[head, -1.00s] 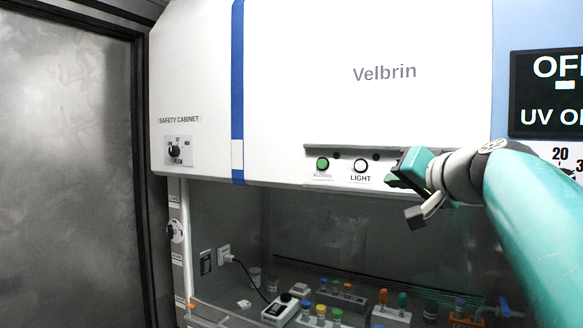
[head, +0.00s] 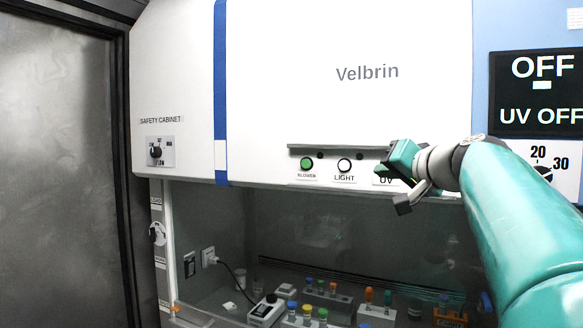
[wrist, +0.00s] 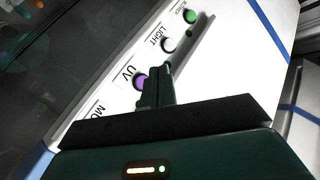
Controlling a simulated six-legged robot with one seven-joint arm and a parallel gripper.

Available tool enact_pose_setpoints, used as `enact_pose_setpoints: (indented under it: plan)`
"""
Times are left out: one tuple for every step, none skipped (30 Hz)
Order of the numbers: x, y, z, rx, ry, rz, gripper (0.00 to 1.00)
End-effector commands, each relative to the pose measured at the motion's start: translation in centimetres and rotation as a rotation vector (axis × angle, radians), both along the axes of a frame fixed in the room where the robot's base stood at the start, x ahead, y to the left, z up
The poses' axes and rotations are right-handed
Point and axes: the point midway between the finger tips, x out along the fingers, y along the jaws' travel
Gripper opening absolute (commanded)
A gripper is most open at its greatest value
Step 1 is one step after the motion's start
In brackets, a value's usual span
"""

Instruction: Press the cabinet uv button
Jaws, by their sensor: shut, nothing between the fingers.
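The purple UV button (wrist: 141,82) shows in the wrist view, with its "UV" label beside it on the white cabinet panel. My gripper (wrist: 160,71) is shut and empty. Its fingertips are at the panel right beside the UV button and overlap its edge in the picture. I cannot tell whether they touch it. In the head view my gripper (head: 394,160) hides the UV button, and only part of the "UV" label shows below it. The safety cabinet (head: 290,80) is white with a blue stripe. The display (head: 541,95) reads "OFF" and "UV OFF".
The green blower button (head: 307,164) and white light button (head: 344,165) are left of my gripper. A thin dark rail (head: 335,149) runs above them. Below, the dark cabinet opening holds several capped tubes in racks. A dial (head: 541,170) is at the right.

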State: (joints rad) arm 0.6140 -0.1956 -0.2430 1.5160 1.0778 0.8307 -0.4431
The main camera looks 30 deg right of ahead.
Motion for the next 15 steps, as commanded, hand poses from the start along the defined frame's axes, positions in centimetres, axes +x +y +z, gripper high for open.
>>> enact_pose_setpoints:
  plan:
    - [0.6,-0.6,-0.1,0.000,0.001,-0.001,0.00]
    - [0.8,-0.9,0.0,0.000,0.001,-0.001,0.00]
    - [1.2,-1.4,-0.1,0.000,0.001,-0.002,0.00]
    - [1.4,-1.7,-0.1,0.000,0.001,-0.002,0.00]
    - [1.7,-2.0,-0.1,0.001,0.001,-0.002,0.00]
    - [2.0,-2.3,0.0,0.001,0.000,0.000,0.00]
    - [2.2,-2.6,0.0,0.001,0.000,0.000,0.00]
    - [2.4,-2.8,0.0,0.001,0.001,0.000,0.00]
    - [2.7,-3.1,0.0,0.000,0.000,0.001,0.00]
    - [2.8,-3.3,0.0,0.000,0.000,0.001,0.00]
    - [2.9,-3.4,0.0,0.000,0.000,0.001,0.00]
    - [3.1,-3.6,0.0,0.000,0.000,0.001,0.00]
    - [3.2,-3.8,0.0,0.000,0.000,0.001,0.00]
    - [3.2,-3.8,0.0,0.000,-0.001,0.001,0.00]
    - [3.3,-3.9,0.0,0.000,-0.001,0.001,0.00]
